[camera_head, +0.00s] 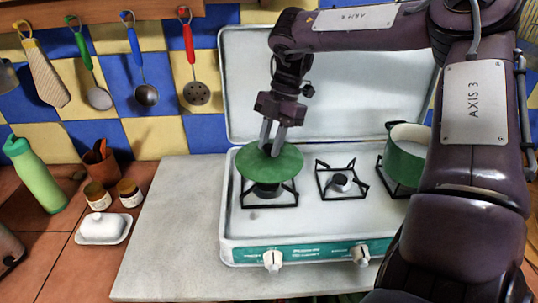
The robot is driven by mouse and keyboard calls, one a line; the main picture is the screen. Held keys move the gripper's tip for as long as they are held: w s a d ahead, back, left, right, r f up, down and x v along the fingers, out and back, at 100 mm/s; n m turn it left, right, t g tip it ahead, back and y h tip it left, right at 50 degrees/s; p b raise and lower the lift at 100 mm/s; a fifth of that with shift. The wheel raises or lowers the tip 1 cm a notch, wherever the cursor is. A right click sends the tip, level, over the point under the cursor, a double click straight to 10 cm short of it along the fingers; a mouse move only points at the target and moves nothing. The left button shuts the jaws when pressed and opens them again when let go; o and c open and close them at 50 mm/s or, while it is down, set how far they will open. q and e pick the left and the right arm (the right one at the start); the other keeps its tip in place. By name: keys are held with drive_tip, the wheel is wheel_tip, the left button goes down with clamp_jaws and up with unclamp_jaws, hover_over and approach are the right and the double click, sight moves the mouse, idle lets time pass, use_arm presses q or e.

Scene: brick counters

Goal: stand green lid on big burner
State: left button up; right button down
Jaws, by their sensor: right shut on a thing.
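The round green lid (287,164) is level over the left burner (268,193) of the white camping stove (321,219). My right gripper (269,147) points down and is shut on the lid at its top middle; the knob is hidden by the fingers. The lid covers much of that burner, and I cannot tell whether it touches the black grate. A smaller middle burner (341,183) is bare. A green pot (402,165) stands on the right burner, partly hidden by my right arm. My left gripper is not in view.
The stove's open cover (340,90) stands upright behind the burners. Utensils hang from a rail (100,16) at the upper left. A green bottle (38,178), two jars (98,195) and a white butter dish (104,228) stand at the left. The grey slab (170,240) left of the stove is clear.

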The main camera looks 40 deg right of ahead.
sight(269, 156)
drive_tip(key=x, duration=0.3)
drive_tip(key=shift+d, duration=0.3)
drive_tip(key=shift+w+d+f, duration=0.1)
drive_tip(key=shift+d+f, duration=0.1)
drive_tip(key=shift+f, duration=0.25)
drive_tip(key=shift+a+f, duration=0.1)
drive_tip(key=shift+f, duration=0.2)
drive_tip(key=c, duration=1.1)
unclamp_jaws()
drive_tip(key=shift+c, duration=0.2)
